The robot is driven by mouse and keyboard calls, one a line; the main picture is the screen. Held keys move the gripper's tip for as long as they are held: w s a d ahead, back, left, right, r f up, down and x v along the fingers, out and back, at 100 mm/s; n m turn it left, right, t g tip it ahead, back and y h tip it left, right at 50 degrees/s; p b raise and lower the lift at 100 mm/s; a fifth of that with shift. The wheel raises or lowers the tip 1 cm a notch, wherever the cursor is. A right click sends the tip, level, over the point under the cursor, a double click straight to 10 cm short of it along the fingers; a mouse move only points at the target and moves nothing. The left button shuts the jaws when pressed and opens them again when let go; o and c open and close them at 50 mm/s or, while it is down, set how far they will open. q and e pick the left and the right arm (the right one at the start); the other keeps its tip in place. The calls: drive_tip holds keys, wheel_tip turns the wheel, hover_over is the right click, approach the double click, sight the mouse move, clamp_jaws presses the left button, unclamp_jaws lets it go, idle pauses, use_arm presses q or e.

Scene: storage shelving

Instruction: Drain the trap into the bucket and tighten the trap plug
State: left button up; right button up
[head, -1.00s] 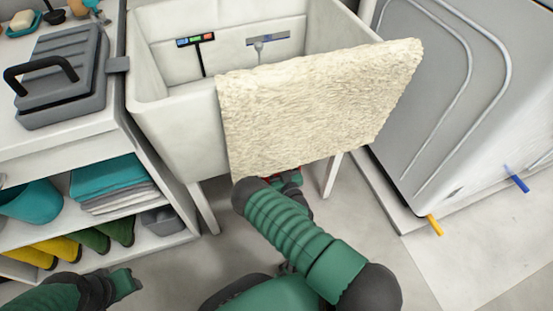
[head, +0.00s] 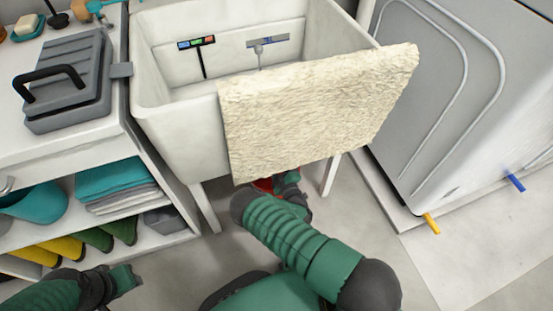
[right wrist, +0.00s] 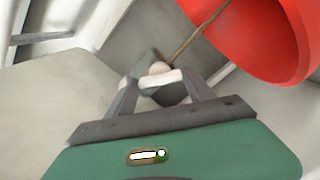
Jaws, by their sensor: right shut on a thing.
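The red bucket (right wrist: 262,30) fills the upper right of the right wrist view. A thin brown wire runs from beside it to a pale grip, seemingly the bucket's handle (right wrist: 160,77). My right gripper (right wrist: 160,84) is shut on this pale grip. In the head view my right arm reaches under the sink, and a bit of the red bucket (head: 263,185) shows by my right gripper (head: 290,181), partly hidden by arm and towel. My left gripper (head: 128,279) is low at the left, apart from everything; its jaw opening is unclear. The trap and its plug are not visible.
A white utility sink (head: 180,135) on legs stands ahead, with a cream towel (head: 310,115) over its front edge. Left is a shelf unit (head: 160,240) with a grey toolbox (head: 70,85) on top. A grey appliance (head: 450,90) stands right. Floor at lower right is clear.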

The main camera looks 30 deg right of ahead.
drive_tip(key=shift+a+f+n, duration=0.1)
drive_tip(key=shift+n, duration=1.05)
drive_tip(key=shift+a+f+n, duration=0.1)
drive_tip(key=shift+n, duration=1.05)
drive_tip(key=o, duration=1.4)
use_arm(q)
drive_tip(key=shift+f, duration=0.1)
use_arm(e)
drive_tip(key=shift+r, duration=0.1)
use_arm(q)
drive_tip(key=shift+s, duration=0.1)
use_arm(e)
drive_tip(key=shift+d, duration=0.1)
